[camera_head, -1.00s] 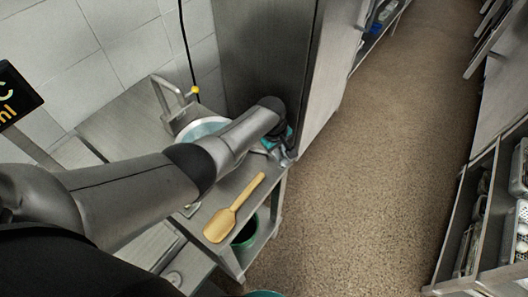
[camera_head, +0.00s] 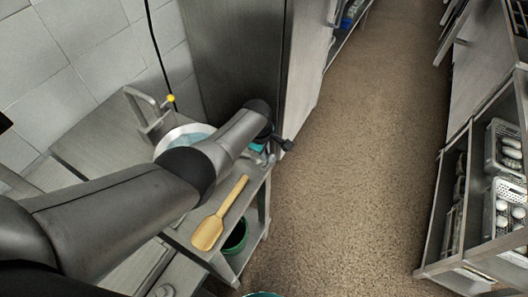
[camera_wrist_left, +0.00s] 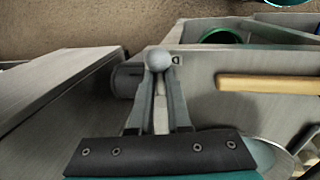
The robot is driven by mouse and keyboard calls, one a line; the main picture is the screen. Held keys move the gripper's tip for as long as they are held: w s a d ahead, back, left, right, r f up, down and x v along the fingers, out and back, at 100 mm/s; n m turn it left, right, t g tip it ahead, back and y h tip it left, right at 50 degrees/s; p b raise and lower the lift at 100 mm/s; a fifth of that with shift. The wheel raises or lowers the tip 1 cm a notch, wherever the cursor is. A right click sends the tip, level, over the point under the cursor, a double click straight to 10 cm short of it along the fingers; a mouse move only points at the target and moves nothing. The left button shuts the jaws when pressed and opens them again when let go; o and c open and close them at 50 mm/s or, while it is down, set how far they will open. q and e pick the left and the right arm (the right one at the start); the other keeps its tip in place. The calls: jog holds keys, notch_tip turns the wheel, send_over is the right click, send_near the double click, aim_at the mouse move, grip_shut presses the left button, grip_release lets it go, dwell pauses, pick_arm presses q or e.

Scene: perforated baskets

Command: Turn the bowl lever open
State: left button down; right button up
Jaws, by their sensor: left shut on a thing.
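The bowl (camera_head: 173,134) has a pale rim and a blue inside; it is set in the steel bench, partly hidden behind my left arm. Its edge also shows in the left wrist view (camera_wrist_left: 272,157). My left gripper (camera_wrist_left: 160,87) is shut on a lever with a grey ball knob (camera_wrist_left: 158,59), which sticks out just past the fingertips. In the head view the left gripper (camera_head: 262,148) is at the bench's right end beside the bowl, mostly hidden by my forearm. A dark knob (camera_head: 288,144) shows just right of it. My right gripper is not in view.
A wooden spatula (camera_head: 220,214) lies on the bench (camera_head: 184,234) in front of the bowl. A green bucket (camera_head: 236,238) stands below. A tall steel cabinet (camera_head: 232,55) is close behind the gripper. Shelves with baskets (camera_head: 508,205) are at right; the floor between is clear.

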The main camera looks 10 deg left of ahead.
pick_arm(q)
jog(key=shift+s+d+f, duration=0.2)
jog(key=shift+s+d, duration=0.05)
jog(key=shift+s, duration=0.05)
jog(key=c, duration=0.9)
grip_release()
jog(key=shift+w+r, duration=0.1)
jog(key=shift+o, duration=0.2)
jog(key=shift+w, duration=0.1)
jog(key=shift+a+r, duration=0.1)
jog(key=shift+r+p, duration=0.4)
notch_tip(320, 180, up, 14)
jog(key=s+p, duration=0.2)
jog(key=p, duration=0.3)
jog(key=shift+s+a+p, duration=0.3)
jog(key=shift+s+a, duration=0.1)
